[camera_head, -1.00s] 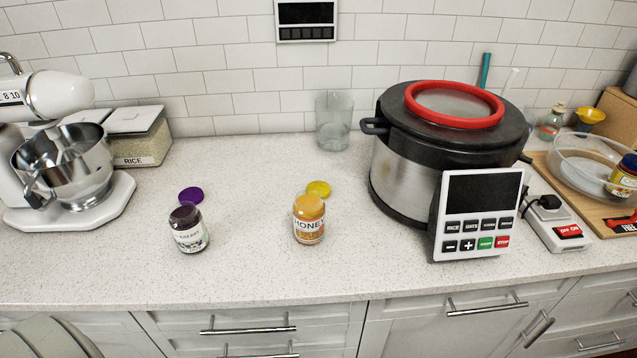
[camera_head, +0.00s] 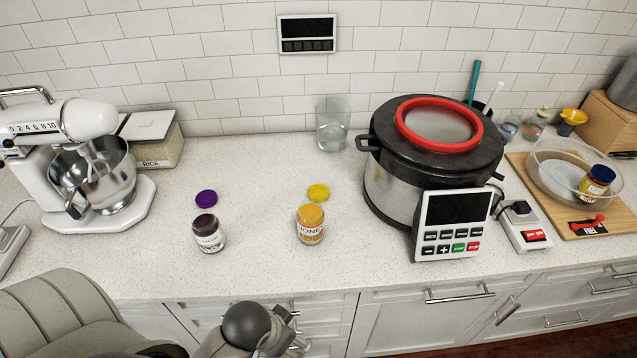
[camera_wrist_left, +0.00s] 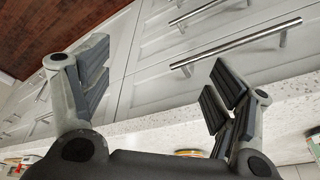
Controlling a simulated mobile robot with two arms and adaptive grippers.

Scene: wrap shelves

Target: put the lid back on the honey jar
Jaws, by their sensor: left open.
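The honey jar (camera_head: 310,226) stands upright on the counter, lidless, with its orange honey showing at the top. A yellow lid (camera_head: 318,192) lies flat on the counter just behind it, apart from the jar. My left gripper (camera_head: 289,332) is low at the bottom of the head view, in front of the counter edge and well short of the jar. In the left wrist view my left gripper (camera_wrist_left: 160,92) is open and empty, its padded fingers spread before the drawer fronts. My right gripper is not in view.
A dark jar (camera_head: 208,234) with a purple lid (camera_head: 206,198) behind it stands left of the honey. A cooker (camera_head: 395,190) with a control panel (camera_head: 452,225) is to the right, a mixer (camera_head: 95,190) at far left. The counter (camera_head: 260,260) between is clear.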

